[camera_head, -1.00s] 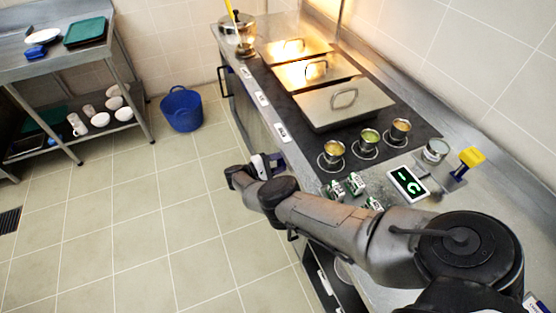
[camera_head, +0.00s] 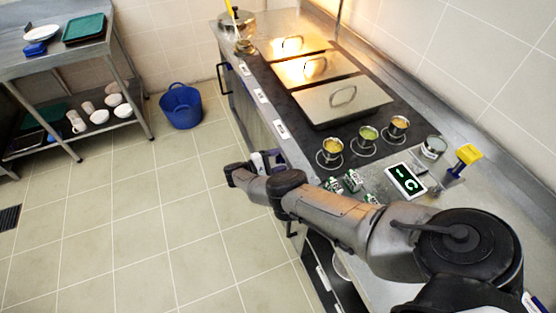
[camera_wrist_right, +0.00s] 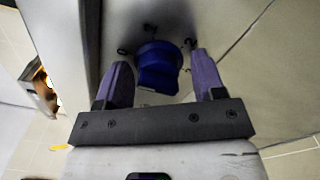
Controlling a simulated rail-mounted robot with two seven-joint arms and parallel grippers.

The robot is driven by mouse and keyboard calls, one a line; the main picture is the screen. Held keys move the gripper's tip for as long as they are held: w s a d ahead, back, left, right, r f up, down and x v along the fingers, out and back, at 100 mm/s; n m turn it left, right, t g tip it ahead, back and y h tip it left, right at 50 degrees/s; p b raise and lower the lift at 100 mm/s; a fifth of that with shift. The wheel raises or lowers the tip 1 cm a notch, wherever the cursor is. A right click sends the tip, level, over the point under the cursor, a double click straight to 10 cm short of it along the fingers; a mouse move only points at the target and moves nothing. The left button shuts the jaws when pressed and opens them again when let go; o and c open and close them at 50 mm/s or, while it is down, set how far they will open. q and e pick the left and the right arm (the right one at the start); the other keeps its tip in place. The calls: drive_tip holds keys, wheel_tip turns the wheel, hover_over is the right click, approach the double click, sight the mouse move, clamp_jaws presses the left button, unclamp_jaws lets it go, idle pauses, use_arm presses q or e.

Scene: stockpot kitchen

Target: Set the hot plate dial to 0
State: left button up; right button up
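The dial (camera_wrist_right: 158,66) is a blue-purple knob on a grey metal panel in the right wrist view, with dark marks around it. My right gripper (camera_wrist_right: 161,60) is open, with one purple finger on each side of the dial and visible gaps between. In the head view my right gripper (camera_head: 268,160) is at the front face of the counter, below its top edge. The dial cannot be made out there. The dial's pointer and setting cannot be read. My left gripper is in neither view.
The counter holds lidded pans (camera_head: 343,103), small cups of food (camera_head: 367,136), a green-lit display (camera_head: 405,181) and a pot (camera_head: 236,24). A blue basket (camera_head: 182,106) stands on the floor. The floor left of my arm is clear.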

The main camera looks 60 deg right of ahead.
drive_tip(key=shift+o, duration=0.3)
drive_tip(key=shift+w, duration=0.1)
drive_tip(key=shift+w+a, duration=0.15)
drive_tip(key=b+v, duration=1)
drive_tip(key=v, duration=0.3)
drive_tip(key=shift+w+a+r, duration=0.1)
drive_tip(key=shift+r, duration=0.05)
